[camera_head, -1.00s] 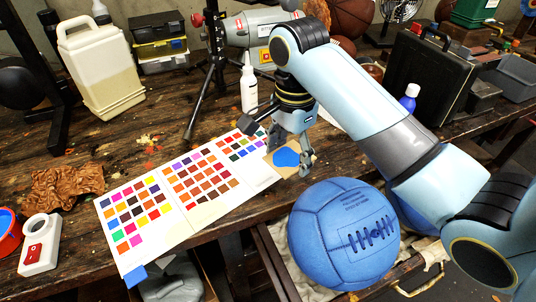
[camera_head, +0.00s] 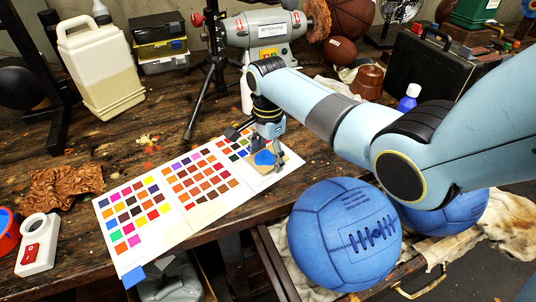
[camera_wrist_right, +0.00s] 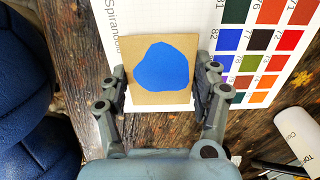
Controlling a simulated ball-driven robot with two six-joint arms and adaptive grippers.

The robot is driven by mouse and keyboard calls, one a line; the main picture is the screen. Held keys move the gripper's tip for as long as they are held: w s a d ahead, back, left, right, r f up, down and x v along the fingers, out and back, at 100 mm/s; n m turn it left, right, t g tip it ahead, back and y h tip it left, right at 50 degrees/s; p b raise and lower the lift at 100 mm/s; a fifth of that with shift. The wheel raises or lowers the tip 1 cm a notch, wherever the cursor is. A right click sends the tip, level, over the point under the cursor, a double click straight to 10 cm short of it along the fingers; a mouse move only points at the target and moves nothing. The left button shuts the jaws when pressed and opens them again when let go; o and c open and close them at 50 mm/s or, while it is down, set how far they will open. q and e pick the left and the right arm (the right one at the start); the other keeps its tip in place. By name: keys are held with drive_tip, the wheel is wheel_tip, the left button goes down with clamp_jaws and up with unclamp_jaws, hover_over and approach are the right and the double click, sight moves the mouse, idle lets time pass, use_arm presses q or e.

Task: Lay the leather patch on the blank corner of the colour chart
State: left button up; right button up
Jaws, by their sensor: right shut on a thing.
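The leather patch (camera_head: 264,158) is a tan square with a blue blob on it. It also shows in the right wrist view (camera_wrist_right: 161,68). My right gripper (camera_head: 266,161) is shut on it, one finger at each side edge in the wrist view (camera_wrist_right: 164,72). The colour chart (camera_head: 174,226) is a white sheet with colour squares, lying along the table's front edge. The patch is over the chart's right end, on its blank white area beside the last squares. I cannot tell whether it touches the chart. My left gripper is out of view.
A blue ball (camera_head: 343,234) sits in an open drawer below the table edge, with another blue ball (camera_head: 447,213) to its right. A tripod (camera_head: 216,75) stands behind the chart. A brown crumpled leather piece (camera_head: 62,187) and a white device (camera_head: 38,246) lie at left.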

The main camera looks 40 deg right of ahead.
sight(267, 158)
drive_tip(key=o, duration=1.2)
drive_tip(key=shift+f, duration=0.1)
wheel_tip(267, 158, up, 12)
drive_tip(key=shift+r+p, duration=0.2)
drive_tip(key=shift+p, duration=0.2)
drive_tip(key=shift+a+f, duration=0.1)
